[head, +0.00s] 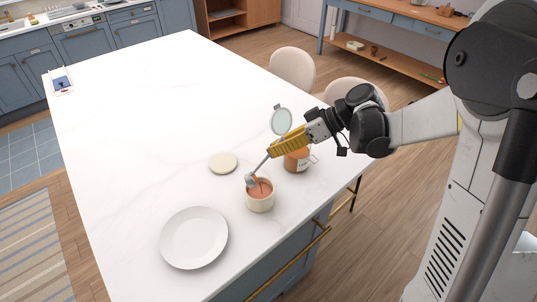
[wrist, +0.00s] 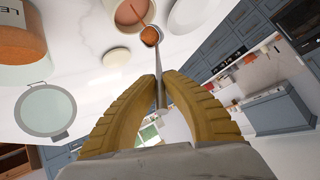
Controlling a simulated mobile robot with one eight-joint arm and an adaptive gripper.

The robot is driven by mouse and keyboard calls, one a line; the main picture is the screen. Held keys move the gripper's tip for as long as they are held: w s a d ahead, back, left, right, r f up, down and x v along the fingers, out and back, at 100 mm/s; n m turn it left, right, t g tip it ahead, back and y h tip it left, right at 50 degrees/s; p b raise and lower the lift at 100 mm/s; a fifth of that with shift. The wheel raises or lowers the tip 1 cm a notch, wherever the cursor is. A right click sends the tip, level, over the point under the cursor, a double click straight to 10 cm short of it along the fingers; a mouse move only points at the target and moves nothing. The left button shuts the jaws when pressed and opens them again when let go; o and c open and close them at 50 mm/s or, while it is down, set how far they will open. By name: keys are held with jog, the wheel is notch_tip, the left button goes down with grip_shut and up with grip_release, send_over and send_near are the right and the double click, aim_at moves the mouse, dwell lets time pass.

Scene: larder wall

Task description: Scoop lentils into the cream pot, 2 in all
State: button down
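My gripper (head: 272,151) has yellow fingers shut on the handle of a metal scoop; the fingers also show in the wrist view (wrist: 159,78). The scoop's bowl (wrist: 151,36) is at the rim of the cream pot (head: 260,204) and looks tilted, with orange lentils in it. The cream pot, also at the top of the wrist view (wrist: 122,29), has orange lentils inside, and a thin orange streak shows above them. The lentil jar (head: 297,161) stands open behind the pot, partly hidden by my gripper; its label shows in the wrist view (wrist: 40,14).
A round cream lid (head: 222,163) lies left of the pot. A white plate (head: 194,238) lies near the front edge. Stools (head: 293,68) stand along the right side. The white counter's far left is mostly clear.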

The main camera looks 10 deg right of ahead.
jog(key=d+f+m+y+b, duration=0.1)
jog(key=d+f+y+b, duration=0.7)
jog(key=b, duration=1)
jog(key=shift+w+m+y+b, duration=0.4)
jog(key=shift+y, duration=0.3)
dwell(0.9)
